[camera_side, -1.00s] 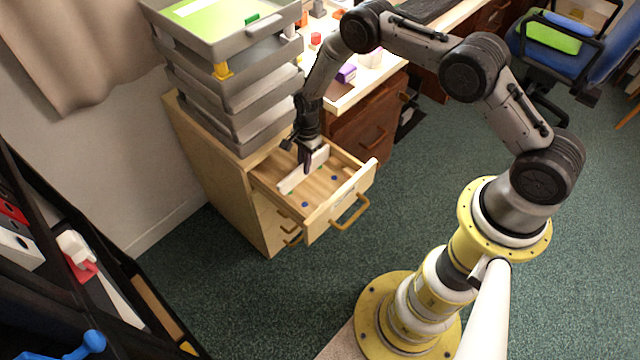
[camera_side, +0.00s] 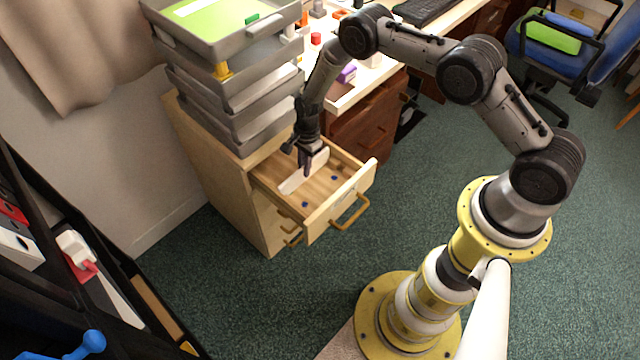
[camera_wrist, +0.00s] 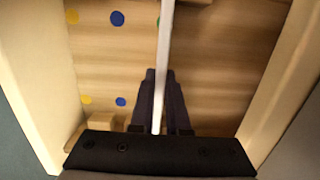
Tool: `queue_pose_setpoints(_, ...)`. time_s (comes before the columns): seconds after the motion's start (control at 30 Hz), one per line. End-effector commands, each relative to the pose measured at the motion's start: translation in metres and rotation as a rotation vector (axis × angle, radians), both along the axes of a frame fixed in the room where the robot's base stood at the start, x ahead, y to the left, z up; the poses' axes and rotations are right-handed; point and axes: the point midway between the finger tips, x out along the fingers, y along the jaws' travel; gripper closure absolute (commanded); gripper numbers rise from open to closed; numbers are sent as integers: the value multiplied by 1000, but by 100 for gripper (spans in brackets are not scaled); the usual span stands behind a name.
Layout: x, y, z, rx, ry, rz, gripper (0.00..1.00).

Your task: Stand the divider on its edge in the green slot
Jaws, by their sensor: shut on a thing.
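The divider (camera_side: 291,183) is a long, thin white board. My gripper (camera_side: 306,170) is shut on it near its middle, inside or just above the open drawer (camera_side: 352,196). In the wrist view the divider (camera_wrist: 164,45) shows edge-on as a narrow strip running away between the fingers (camera_wrist: 160,78). A green dot (camera_wrist: 158,22) on the drawer floor shows partly beside the strip; the divider covers the rest. Whether the divider's lower edge touches the floor cannot be told.
Blue dots (camera_wrist: 117,18) and yellow dots (camera_wrist: 72,16) mark the floor left of the divider. A small wooden block (camera_wrist: 107,122) sits by the gripper. Drawer walls (camera_wrist: 285,75) rise on both sides. Stacked grey trays (camera_side: 235,95) stand behind the drawer.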

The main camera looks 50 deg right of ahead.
Motion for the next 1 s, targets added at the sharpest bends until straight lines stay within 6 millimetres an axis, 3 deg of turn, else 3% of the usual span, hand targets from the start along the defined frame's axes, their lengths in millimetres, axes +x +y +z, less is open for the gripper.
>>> queue_pose_setpoints(0.1,0,0,0,0,0,0,100)
queue_pose_setpoints(0.13,0,0,0,0,0,0,84)
queue_pose_setpoints(0.3,0,0,0,0,0,0,54)
queue_pose_setpoints(0.53,0,0,0,0,0,0,51)
queue_pose_setpoints(0.73,0,0,0,0,0,0,16)
queue_pose_setpoints(1.0,0,0,0,0,0,0,16)
